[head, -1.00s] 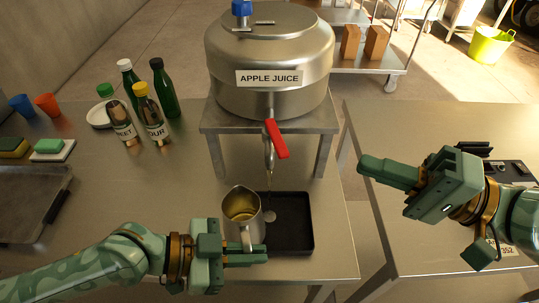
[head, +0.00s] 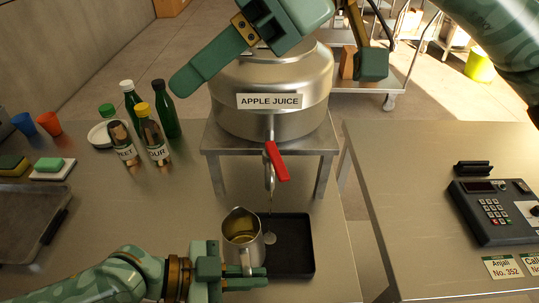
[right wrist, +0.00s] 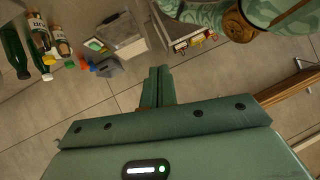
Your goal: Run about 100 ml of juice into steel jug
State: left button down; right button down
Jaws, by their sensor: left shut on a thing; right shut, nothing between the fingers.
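The steel jug (head: 241,230) stands upright at the left edge of the black tray (head: 299,245); its inside looks amber, but the level is unclear. My left gripper (head: 250,277) is shut on the jug's handle. The steel tank labelled APPLE JUICE (head: 270,119) stands on a raised stand. Its red tap lever (head: 277,161) slants down to the right above the spout (head: 268,180). A faint thin streak hangs below the spout, right of the jug, above a pale spot on the tray.
Several bottles (head: 158,135) stand at the left, with cups (head: 48,123) and sponges (head: 48,165) further left. A keypad device (head: 497,207) and name cards (head: 503,267) lie on the right table (head: 410,190). A gap separates the two tables.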

jog(key=w+d+f+n+t+h, duration=0.1)
jog(key=w+f+n+h, duration=0.15)
jog(key=f+h, duration=0.2)
jog(key=t+h, duration=0.1)
jog(key=h, duration=0.2)
send_over(276, 162)
jog(key=s+a, duration=0.1)
jog(key=a, duration=0.1)
notch_tip(276, 162, down, 4)
notch_tip(276, 162, down, 9)
jog(key=d+n, duration=0.1)
